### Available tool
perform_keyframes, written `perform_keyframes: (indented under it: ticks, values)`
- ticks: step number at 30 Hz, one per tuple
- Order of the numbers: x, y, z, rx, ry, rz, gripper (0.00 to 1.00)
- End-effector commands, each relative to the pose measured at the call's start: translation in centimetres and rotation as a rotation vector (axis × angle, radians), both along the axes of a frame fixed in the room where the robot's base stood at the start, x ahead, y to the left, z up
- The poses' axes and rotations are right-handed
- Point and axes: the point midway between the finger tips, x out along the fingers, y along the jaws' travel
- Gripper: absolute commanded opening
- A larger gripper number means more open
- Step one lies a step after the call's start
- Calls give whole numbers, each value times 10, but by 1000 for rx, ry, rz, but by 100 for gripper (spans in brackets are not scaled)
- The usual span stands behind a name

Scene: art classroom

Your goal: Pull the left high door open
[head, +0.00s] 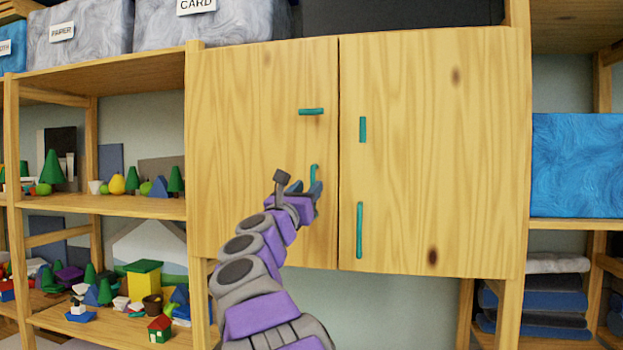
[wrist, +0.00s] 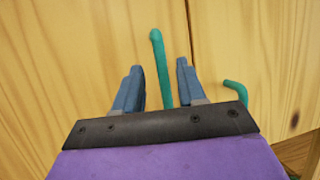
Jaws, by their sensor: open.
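The left high door (head: 235,150) is a pale wooden panel, closed flush beside the right door. It carries a short horizontal teal handle (head: 311,111) and, lower near the seam, a vertical teal handle (head: 314,172). My gripper (head: 306,187) is at this lower handle. In the wrist view, the vertical handle (wrist: 158,50) stands between the two blue fingers of my gripper (wrist: 159,68), with gaps on both sides. The fingers are open. The lower end of the handle is hidden behind my gripper's dark plate.
The right door (head: 430,150) is closed and has two vertical teal handles, upper (head: 362,129) and lower (head: 359,230). The lower one seems to show at the right of the wrist view (wrist: 237,90). Open shelves with toys stand left; a blue box (head: 577,165) sits right.

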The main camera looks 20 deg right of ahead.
Motion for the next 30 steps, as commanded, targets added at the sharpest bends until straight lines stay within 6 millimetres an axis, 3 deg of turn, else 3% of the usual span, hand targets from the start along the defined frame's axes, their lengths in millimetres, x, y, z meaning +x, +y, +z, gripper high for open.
perform_keyframes:
  ticks: [6, 20, 30]
  values:
    - [17, -17, 10, -1, 2, 2, 40]
    - [22, -24, 13, -1, 3, 1, 40]
    - [22, -23, 13, -1, 2, 2, 9]
